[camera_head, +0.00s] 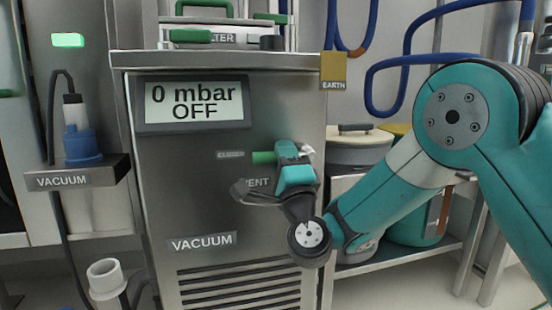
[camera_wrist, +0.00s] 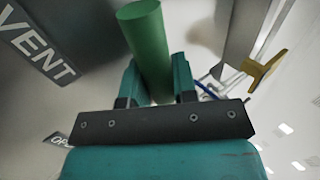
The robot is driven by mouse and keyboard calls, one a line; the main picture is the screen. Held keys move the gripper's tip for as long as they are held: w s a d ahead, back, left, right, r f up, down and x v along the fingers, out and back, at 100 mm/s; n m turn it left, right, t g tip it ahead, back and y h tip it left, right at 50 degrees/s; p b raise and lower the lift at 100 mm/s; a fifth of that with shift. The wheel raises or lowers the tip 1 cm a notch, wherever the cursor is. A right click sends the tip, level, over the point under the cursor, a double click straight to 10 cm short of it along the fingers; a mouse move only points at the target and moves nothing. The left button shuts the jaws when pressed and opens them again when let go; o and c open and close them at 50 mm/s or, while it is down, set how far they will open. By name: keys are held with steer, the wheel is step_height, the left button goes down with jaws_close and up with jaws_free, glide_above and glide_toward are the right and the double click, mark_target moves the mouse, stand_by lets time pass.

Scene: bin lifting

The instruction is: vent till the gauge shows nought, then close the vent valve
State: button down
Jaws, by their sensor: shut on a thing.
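The gauge display (camera_head: 195,103) on the vacuum cabinet reads "0 mbar" and "OFF". The green vent valve handle (camera_head: 263,157) lies roughly level and its visible end points left at a small label (camera_head: 230,154) that seems to read "CLOSED". My gripper (camera_head: 286,155) is shut on the handle from the right, above and right of the partly covered "VENT" label (camera_head: 257,182). In the wrist view the green handle (camera_wrist: 146,40) stands between the two teal fingers of my gripper (camera_wrist: 157,82). The valve's pivot is hidden behind my gripper.
A shelf marked "VACUUM" (camera_head: 85,178) with a blue plug (camera_head: 80,145) is at the left. A yellow "EARTH" tag (camera_head: 333,70) hangs at the cabinet's upper right edge. Blue hoses (camera_head: 372,85) hang behind my arm. A lidded pot (camera_head: 358,147) stands on the bench at the right.

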steer(key=shift+d+r, duration=0.1)
steer(key=c, duration=0.9)
jaws_free()
steer(key=shift+s+f, duration=0.15)
steer(key=shift+f, duration=0.05)
steer(key=b+v, duration=1)
steer(key=v, duration=0.7)
steer(key=shift+s+r, duration=0.1)
steer(key=shift+r, duration=0.1)
